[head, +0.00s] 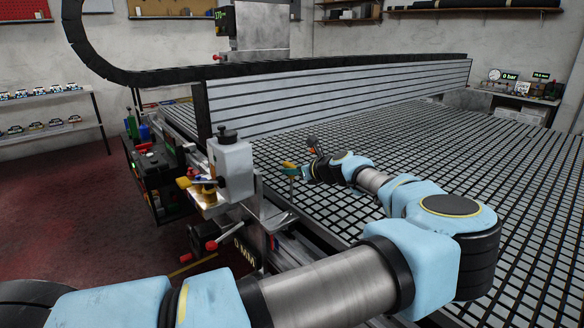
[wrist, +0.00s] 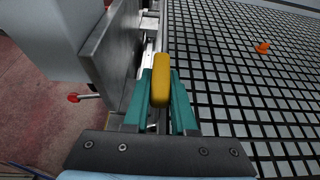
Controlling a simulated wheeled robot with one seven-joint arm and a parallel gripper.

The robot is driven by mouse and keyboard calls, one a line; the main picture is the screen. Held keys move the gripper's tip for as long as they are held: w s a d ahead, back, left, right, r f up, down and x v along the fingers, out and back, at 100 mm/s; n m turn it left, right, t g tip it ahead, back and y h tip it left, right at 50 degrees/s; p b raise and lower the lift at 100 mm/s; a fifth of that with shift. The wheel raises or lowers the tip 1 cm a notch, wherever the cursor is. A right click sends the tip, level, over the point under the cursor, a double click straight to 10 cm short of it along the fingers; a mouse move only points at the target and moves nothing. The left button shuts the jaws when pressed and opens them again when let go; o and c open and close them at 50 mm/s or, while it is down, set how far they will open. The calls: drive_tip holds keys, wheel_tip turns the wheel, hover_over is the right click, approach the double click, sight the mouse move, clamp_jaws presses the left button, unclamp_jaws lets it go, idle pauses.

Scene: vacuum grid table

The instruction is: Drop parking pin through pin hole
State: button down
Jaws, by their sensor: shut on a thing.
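My gripper (wrist: 162,88) has green fingers closed on a yellow piece (wrist: 160,80), which I take to be the parking pin's handle. The yellow piece stands out between and beyond the fingertips in the wrist view. In the head view my gripper (head: 292,172) is above the near left edge of the grid table, right of the white container, with a bit of yellow at its tips. The pin's shank is hidden by the fingers. I cannot make out the pin hole in either view.
The black-grid table (head: 430,150) fills the right side. A metal plate (wrist: 108,45) and a red-knobbed lever (wrist: 73,98) are left of my gripper. An orange object (wrist: 263,47) lies on the grid. A long slatted beam (head: 340,92) crosses behind.

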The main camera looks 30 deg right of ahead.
sight(292, 179)
drive_tip(key=shift+f+b, duration=0.6)
drive_tip(key=shift+f, duration=1)
drive_tip(key=shift+p, duration=0.4)
idle(0.5)
drive_tip(key=shift+f+b, duration=2.95)
drive_tip(key=shift+f, duration=2.25)
drive_tip(key=shift+r, duration=0.2)
